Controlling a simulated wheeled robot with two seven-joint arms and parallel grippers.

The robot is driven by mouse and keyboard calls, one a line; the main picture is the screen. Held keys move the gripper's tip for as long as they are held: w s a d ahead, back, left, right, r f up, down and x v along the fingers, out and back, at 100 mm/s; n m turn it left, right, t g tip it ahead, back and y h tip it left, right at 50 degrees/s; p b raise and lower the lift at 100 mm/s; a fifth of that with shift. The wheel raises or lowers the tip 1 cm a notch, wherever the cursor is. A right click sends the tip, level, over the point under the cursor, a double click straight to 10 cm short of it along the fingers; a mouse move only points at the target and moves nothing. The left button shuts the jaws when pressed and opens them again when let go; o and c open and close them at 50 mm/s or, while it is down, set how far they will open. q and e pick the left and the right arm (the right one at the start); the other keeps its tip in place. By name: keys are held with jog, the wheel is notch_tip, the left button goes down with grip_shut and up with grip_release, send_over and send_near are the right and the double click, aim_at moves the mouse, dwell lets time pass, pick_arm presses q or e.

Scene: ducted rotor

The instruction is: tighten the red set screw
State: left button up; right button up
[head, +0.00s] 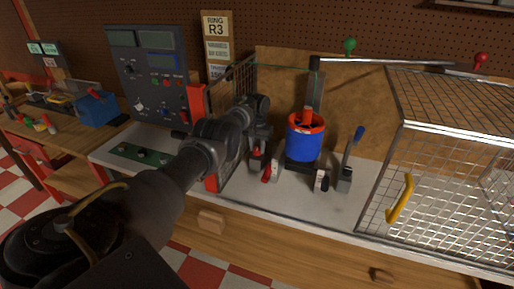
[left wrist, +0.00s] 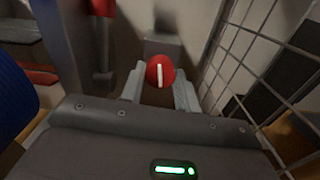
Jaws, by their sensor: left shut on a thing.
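The red set screw (left wrist: 160,70) has a round red head with a white slot line, upright in the left wrist view. My left gripper (left wrist: 159,88) is shut on it, one grey finger on each side of the head. In the head view my left gripper (head: 259,141) reaches down beside the ducted rotor, and a small red spot shows below it. The ducted rotor (head: 303,146) is a blue ring with an orange-red rim, standing on a dark mount. Its blue side (left wrist: 14,88) shows at the left of the left wrist view. My right gripper is out of view.
A wire mesh panel (left wrist: 252,55) stands close on the right of the gripper. A wire cage with a yellow handle (head: 401,198) stands right. A control panel (head: 150,70) stands behind left.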

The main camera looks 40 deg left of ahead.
aim_at(257, 149)
pick_arm(q)
jog(key=shift+m, duration=1)
jog(key=o, duration=1)
jog(key=shift+c, duration=0.2)
jog(key=shift+r, duration=0.4)
notch_tip(257, 149, up, 10)
